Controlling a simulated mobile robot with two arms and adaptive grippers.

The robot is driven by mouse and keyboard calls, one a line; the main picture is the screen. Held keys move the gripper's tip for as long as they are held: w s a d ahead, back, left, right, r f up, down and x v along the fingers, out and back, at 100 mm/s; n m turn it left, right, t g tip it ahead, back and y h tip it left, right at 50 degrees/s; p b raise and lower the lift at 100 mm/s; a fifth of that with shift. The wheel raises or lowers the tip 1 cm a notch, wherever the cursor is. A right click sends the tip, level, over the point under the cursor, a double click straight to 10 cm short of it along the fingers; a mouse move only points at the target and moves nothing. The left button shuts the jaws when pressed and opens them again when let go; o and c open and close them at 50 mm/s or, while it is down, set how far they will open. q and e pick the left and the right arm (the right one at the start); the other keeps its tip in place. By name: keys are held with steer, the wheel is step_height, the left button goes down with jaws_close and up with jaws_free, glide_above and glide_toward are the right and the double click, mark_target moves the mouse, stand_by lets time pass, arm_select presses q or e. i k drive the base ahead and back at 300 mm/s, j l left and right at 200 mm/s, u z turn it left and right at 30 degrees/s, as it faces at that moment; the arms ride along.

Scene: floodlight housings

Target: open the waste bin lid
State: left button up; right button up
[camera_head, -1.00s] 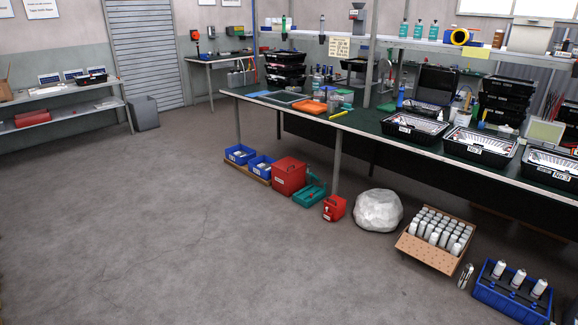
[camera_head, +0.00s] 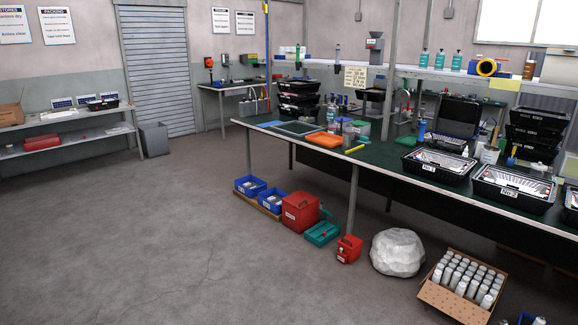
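A grey bin (camera_head: 154,140) stands on the floor at the far left, beside the end of the grey shelf unit and near the roller shutter. It is small in the view, and I cannot tell whether its lid is open or shut. It is some distance away across the floor. Neither of my grippers is in view.
Open concrete floor (camera_head: 130,240) fills the left and front. A long green-topped workbench (camera_head: 385,155) runs along the right. Blue bins, a red box (camera_head: 300,211), a white lump (camera_head: 398,252) and a carton of cans (camera_head: 423,294) stand on the floor by it.

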mark_target(300, 200)
steer(key=i, duration=2.85)
